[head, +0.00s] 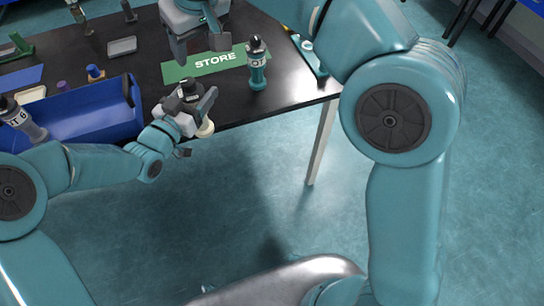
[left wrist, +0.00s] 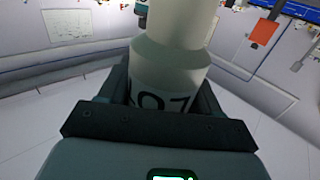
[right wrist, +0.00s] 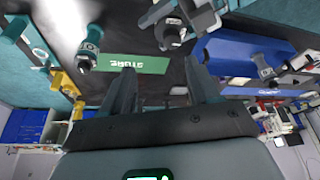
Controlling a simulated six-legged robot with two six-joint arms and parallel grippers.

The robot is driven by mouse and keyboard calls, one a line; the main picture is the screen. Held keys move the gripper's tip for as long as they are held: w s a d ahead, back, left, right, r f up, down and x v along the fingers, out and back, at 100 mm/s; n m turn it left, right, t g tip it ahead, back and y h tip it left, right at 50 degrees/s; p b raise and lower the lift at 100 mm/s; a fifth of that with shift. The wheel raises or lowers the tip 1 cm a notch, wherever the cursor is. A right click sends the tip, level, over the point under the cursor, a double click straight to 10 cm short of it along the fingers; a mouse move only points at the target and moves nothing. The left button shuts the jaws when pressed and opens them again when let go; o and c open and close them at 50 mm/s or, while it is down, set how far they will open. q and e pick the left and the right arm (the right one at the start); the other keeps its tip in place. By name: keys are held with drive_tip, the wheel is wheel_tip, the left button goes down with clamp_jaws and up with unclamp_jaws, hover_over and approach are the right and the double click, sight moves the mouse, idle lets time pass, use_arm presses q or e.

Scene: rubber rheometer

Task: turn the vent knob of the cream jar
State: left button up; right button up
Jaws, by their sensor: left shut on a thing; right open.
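My left gripper is shut on the jar, off the table's front edge. My right gripper (head: 197,44) is open and empty, above and behind the jar, apart from it. In the right wrist view the dark jar top (right wrist: 170,36) lies beyond the open fingers (right wrist: 160,68).
A green STORE mat (head: 200,68) lies on the black table (head: 140,75). A teal bottle with a dark cap (head: 257,68) stands by its right end. A small grey tray (head: 122,46) lies farther back.

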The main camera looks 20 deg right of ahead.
use_arm(q)
drive_tip(key=shift+w+f, duration=0.1)
drive_tip(key=shift+w, duration=0.05)
use_arm(e)
drive_tip(key=w+d+f+m+g+h, duration=0.1)
drive_tip(key=d+f+m+g, duration=0.1)
drive_tip(key=d+f, duration=0.5)
drive_tip(key=d+f+m+g, duration=0.1)
drive_tip(key=d+f+g, duration=0.1)
drive_tip(key=f, duration=0.9)
drive_tip(key=s+d+f+m+g+y, duration=0.1)
drive_tip(key=s+f+m, duration=0.3)
drive_tip(key=f+m, duration=0.2)
drive_tip(key=s+d+f+m+g, duration=0.1)
drive_tip(key=s+f+m, duration=0.3)
drive_tip(key=f, duration=0.7)
drive_tip(key=shift+d+f+m+g+y, duration=0.2)
drive_tip(key=shift+d+m+g+y, duration=0.3)
drive_tip(key=shift+m, duration=0.4)
drive_tip(key=shift+w+a, duration=0.1)
drive_tip(key=shift+a, duration=0.05)
